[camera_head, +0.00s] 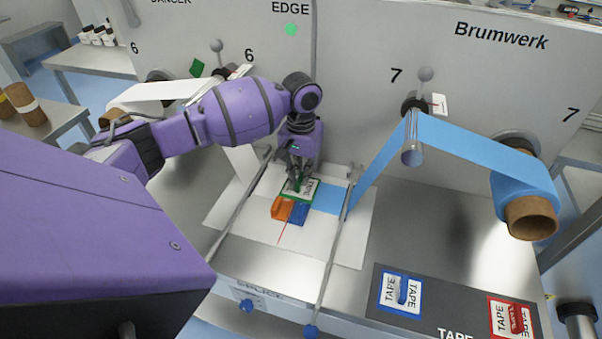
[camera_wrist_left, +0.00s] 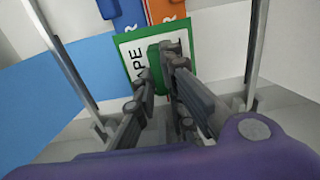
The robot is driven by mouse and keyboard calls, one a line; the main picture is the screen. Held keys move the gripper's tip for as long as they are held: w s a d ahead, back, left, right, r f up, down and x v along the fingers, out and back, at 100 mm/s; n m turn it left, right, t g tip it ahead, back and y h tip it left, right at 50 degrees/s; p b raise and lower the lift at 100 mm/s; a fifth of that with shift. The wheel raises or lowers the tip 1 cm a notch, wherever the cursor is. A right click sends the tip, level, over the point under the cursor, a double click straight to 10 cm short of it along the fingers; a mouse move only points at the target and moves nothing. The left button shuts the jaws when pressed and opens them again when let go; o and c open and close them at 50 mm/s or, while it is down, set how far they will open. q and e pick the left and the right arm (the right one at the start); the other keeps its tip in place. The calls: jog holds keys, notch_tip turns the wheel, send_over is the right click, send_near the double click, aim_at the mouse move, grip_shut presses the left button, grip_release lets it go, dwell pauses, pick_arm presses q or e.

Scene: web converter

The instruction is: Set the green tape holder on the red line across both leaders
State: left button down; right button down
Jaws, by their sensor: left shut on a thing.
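My left gripper (camera_head: 298,178) points down over the splice table and is shut on the green tape holder (camera_head: 312,190). The holder is a flat white-faced card with a green border and grip. In the left wrist view the holder (camera_wrist_left: 128,50) lies between and beyond the fingers (camera_wrist_left: 163,72). I cannot tell whether it touches the surface. The red line (camera_head: 282,234) shows in front of the holder; its rear part is hidden. The blue leader (camera_head: 330,198) comes in from the right, the white leader (camera_head: 241,160) from the left. My right gripper is not in view.
An orange block (camera_head: 281,208) and a blue block (camera_head: 299,215) sit side by side just in front of the holder. Metal bars (camera_head: 338,240) flank the work area. A dark tape board (camera_head: 440,300) at front right holds a blue-framed and a red-framed holder.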

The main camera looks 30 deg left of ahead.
pick_arm(q)
jog(key=shift+f, duration=0.25)
jog(key=c, duration=1.7)
grip_release()
jog(key=shift+c, duration=0.2)
notch_tip(320, 180, up, 12)
jog(key=shift+f, duration=0.1)
